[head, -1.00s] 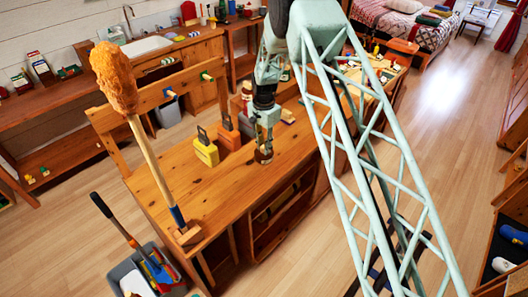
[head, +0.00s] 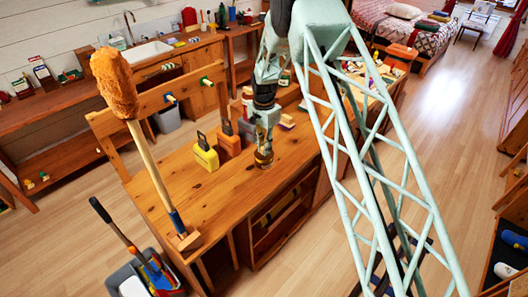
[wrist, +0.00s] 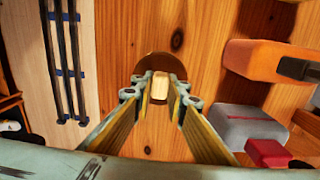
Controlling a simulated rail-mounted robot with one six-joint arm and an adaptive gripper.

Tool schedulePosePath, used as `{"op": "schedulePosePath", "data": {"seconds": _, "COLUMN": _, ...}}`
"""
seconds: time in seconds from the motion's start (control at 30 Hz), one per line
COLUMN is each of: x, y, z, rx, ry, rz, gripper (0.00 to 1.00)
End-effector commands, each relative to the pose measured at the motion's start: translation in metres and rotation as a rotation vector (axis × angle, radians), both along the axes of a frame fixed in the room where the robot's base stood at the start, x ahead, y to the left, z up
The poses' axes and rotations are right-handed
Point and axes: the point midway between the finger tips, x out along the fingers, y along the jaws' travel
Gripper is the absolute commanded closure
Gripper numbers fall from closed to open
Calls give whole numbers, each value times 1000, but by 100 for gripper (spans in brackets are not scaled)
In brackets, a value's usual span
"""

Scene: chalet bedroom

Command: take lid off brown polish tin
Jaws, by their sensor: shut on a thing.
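The brown polish tin (wrist: 164,62) is a dark brown round shape on the wooden bench top, seen from above in the wrist view. A pale rounded block (wrist: 160,86) stands at its middle, between my fingertips; it looks like the lid's grip. My gripper (wrist: 160,92) points down, its fingers closed on that pale part. In the head view my gripper (head: 264,148) is over the small tin (head: 264,163) near the bench's front edge. The fingers and the small size hide whether the lid sits on the tin or apart from it.
On the bench (head: 215,190), a yellow container (head: 205,157) and an orange one (head: 229,142) stand left of my gripper. The bench front is clear.

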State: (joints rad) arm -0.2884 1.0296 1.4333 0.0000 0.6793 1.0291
Motion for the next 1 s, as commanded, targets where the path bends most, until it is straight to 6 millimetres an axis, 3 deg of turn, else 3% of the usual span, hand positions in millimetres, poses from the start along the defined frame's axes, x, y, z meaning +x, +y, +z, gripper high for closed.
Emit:
{"op": "schedulePosePath", "data": {"seconds": 0.13, "x": 1, "y": 0, "z": 12, "rx": 1, "ry": -2, "rz": 0, "gripper": 97}}
{"op": "schedulePosePath", "data": {"seconds": 0.47, "x": -28, "y": -6, "z": 14, "rx": 0, "ry": 0, "rz": 0, "gripper": 97}}
{"op": "schedulePosePath", "data": {"seconds": 1.0, "x": -115, "y": -23, "z": 21, "rx": 0, "ry": 1, "rz": 0, "gripper": 97}}
